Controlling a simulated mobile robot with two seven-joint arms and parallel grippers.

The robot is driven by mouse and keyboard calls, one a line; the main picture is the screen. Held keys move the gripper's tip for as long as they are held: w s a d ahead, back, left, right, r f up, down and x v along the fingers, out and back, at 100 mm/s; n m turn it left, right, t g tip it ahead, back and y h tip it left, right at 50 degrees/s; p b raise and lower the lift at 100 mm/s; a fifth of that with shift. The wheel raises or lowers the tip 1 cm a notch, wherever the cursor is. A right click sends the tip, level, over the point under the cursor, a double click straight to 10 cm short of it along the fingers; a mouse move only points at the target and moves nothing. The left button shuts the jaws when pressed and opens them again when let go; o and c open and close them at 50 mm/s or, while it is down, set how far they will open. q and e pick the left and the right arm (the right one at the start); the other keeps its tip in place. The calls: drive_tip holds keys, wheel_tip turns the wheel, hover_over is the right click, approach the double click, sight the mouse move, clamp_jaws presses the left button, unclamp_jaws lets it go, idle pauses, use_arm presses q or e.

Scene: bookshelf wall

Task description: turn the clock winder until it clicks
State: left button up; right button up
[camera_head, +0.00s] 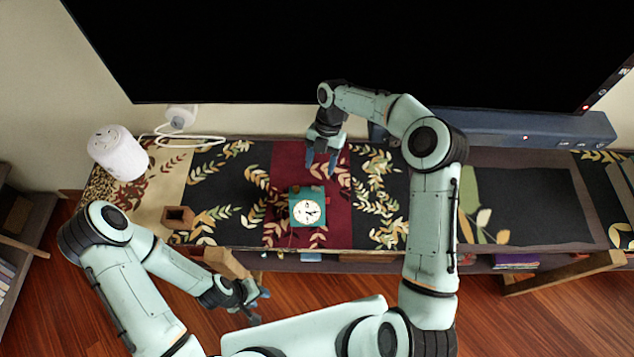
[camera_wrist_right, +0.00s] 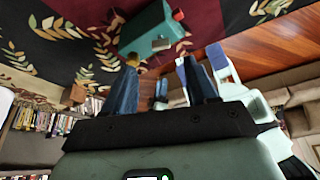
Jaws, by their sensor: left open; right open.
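The teal clock (camera_head: 307,208) with a round white face sits on the dark red part of the patterned cloth. In the right wrist view the teal clock body (camera_wrist_right: 146,34) shows beyond the fingers, with a small red part (camera_wrist_right: 178,14) at one corner and a yellow part (camera_wrist_right: 132,60) near its lower edge. I cannot tell which part is the winder. My right gripper (camera_head: 322,162) is open and empty, behind and above the clock, apart from it; its two blue fingers also show in the right wrist view (camera_wrist_right: 160,68). My left gripper (camera_head: 258,306) is open and empty, in front of the shelf edge.
A large black screen (camera_head: 350,50) and a dark soundbar (camera_head: 510,127) stand behind. A white cylinder (camera_head: 118,152) with a cable is at the left. A small brown open box (camera_head: 178,217) sits left of the clock. Cloth beside the clock is clear.

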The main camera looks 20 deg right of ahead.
sight(316, 187)
drive_tip(key=x, duration=0.7)
drive_tip(key=shift+s+f+b, duration=0.2)
drive_tip(key=shift+f+b, duration=0.05)
drive_tip(key=shift+b, duration=0.1)
drive_tip(key=c, duration=1.1)
